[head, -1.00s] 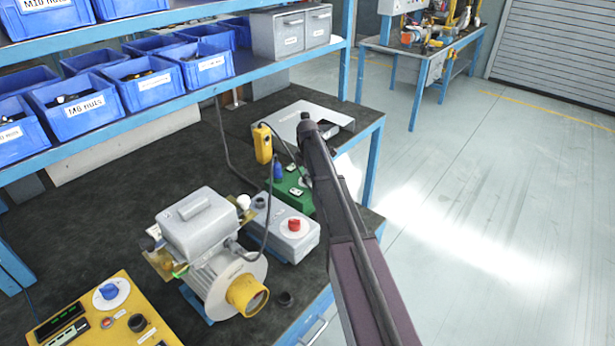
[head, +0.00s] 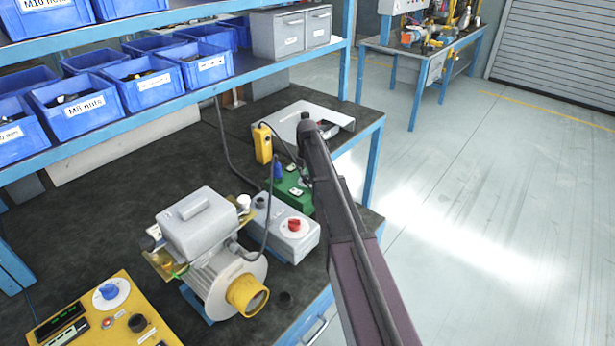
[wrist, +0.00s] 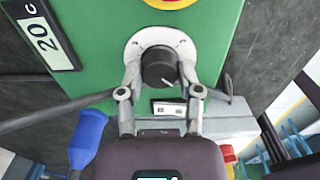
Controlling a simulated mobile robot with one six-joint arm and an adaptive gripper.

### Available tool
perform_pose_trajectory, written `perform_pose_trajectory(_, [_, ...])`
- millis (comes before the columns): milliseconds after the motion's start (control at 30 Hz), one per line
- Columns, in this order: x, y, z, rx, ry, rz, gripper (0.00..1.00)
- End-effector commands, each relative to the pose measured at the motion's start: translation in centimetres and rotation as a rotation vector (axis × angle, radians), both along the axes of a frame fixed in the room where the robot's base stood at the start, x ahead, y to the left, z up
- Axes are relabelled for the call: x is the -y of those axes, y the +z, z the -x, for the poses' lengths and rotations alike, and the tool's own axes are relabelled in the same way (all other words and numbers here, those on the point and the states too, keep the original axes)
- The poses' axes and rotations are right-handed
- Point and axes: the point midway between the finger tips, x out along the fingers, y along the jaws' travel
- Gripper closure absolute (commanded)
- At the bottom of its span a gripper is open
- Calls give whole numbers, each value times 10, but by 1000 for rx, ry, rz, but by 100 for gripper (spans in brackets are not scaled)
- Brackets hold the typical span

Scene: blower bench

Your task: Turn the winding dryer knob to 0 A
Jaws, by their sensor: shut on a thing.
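The green box (head: 287,194) stands on the dark bench in the head view, partly hidden behind my arm. In the wrist view its green face (wrist: 98,80) carries a black round knob (wrist: 158,66) with a white pointer line, on a pale round dial plate (wrist: 186,44). The line points toward the lower right of the picture. My gripper (wrist: 160,74) is shut on the knob, one finger on each side. The dial markings are too small or covered to read. In the head view my arm hides the knob and fingers.
A red button on yellow (wrist: 170,2) sits beyond the knob. A blue plug-like part (wrist: 87,138) stands at lower left. A grey box with a red knob (head: 294,225), a motor (head: 225,280) and a yellow pendant (head: 263,143) are close by on the bench.

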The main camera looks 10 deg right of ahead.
Motion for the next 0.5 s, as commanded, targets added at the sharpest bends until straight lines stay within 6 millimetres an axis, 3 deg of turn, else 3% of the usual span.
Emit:
perform_pose_trajectory(333, [0,0,2,-4,6,0,100])
perform_pose_trajectory(367, [0,0,2,-4,6,0,51])
perform_pose_trajectory(467, [0,0,2,-4,5,0,21])
perform_pose_trajectory(500, [0,0,2,-3,5,0,19])
